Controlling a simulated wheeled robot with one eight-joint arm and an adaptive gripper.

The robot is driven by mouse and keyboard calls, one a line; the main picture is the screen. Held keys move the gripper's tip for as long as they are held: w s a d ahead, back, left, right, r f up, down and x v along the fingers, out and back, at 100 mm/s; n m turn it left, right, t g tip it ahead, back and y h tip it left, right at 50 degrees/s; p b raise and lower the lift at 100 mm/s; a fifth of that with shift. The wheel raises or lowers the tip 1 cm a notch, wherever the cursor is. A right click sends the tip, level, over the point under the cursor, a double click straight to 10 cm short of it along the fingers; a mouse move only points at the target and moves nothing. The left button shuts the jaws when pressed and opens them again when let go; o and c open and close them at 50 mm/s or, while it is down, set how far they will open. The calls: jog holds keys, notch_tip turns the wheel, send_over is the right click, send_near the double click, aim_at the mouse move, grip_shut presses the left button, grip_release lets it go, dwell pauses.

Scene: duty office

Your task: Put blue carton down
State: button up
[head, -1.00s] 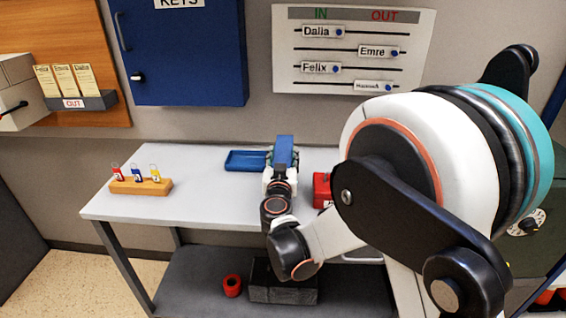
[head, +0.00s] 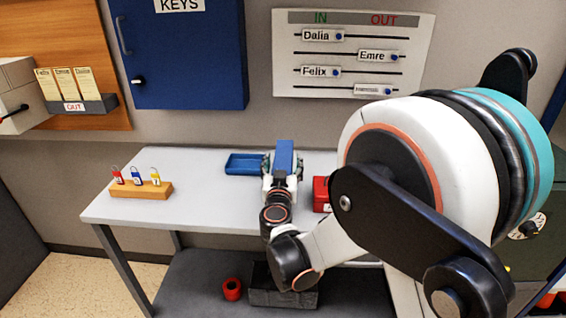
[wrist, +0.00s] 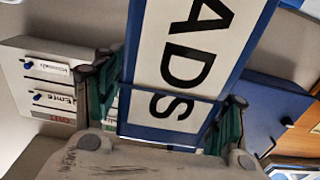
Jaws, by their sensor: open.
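The blue carton (head: 284,155) stands upright at the back of the grey table (head: 215,190). In the wrist view the carton (wrist: 205,60) fills the middle, with a white label reading "ADS" in black. My gripper (head: 282,170) is open, with its green-padded fingers on either side of the carton. The carton is between the fingers; whether they touch it I cannot tell. The carton's base is hidden behind my gripper, so its contact with the table top does not show.
A blue tray (head: 244,163) lies just left of the carton, and a red box (head: 321,194) is to its right. My arm hides the right side.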

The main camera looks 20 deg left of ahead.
jog(key=p+v, duration=0.1)
jog(key=v, duration=1)
jog(key=shift+p, duration=0.4)
